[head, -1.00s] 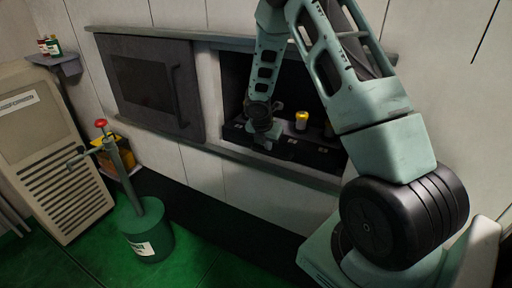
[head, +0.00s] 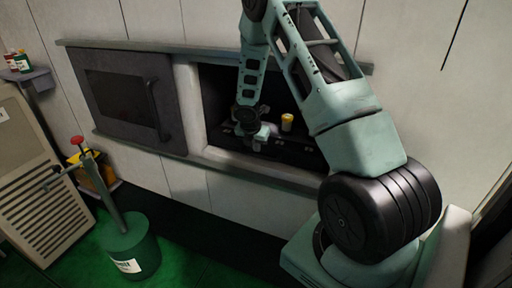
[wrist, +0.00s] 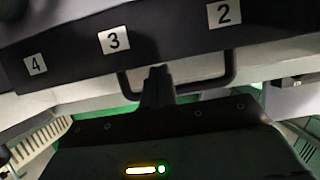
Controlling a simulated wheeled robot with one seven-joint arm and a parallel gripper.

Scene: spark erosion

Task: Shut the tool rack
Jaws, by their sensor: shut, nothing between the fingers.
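The tool rack (head: 300,153) is a dark shelf in the wall recess, with pale labels along its front. In the wrist view, its dark front strip (wrist: 170,42) carries the numbers 4, 3 and 2. A black bar handle (wrist: 215,83) runs below the strip. My gripper (head: 262,138) is at the rack's front, left of a yellow-topped holder (head: 287,122). In the wrist view, the shut, empty fingers (wrist: 158,75) overlap the handle's middle; whether they touch it is unclear. My arm hides the recess's right part.
A dark door (head: 125,97) with a window and upright handle stands left of the recess, between two rails. A green pump-like cylinder (head: 133,250) stands on the green floor, near a beige louvred cabinet (head: 40,190). A small wall shelf (head: 28,75) holds bottles.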

